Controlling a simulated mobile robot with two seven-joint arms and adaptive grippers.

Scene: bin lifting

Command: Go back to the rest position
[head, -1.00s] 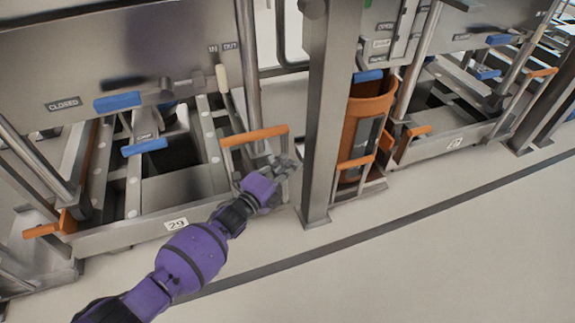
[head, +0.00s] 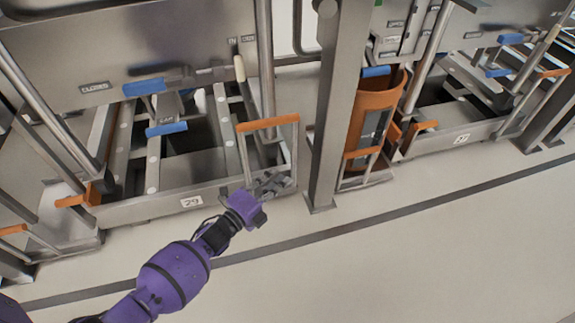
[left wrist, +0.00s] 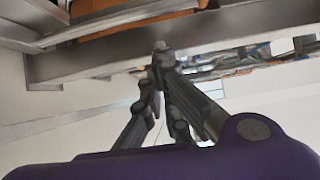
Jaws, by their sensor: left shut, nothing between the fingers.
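My left gripper (head: 272,184) is at the end of the purple arm in the head view, in front of the right end of the steel frame (head: 135,212) labelled 29. It is below the orange handle (head: 267,124) and apart from it. In the left wrist view the gripper's dark fingers (left wrist: 160,50) meet at their tips, with nothing between them. A steel beam (left wrist: 100,62) passes just above the tips in that view. My right gripper is in neither view.
A steel post (head: 340,110) stands right of my left gripper. An orange bin (head: 372,110) stands behind it. Blue handles (head: 166,129) and another orange handle (head: 78,196) are on the left station. The floor (head: 430,250) in front is clear, with a dark stripe.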

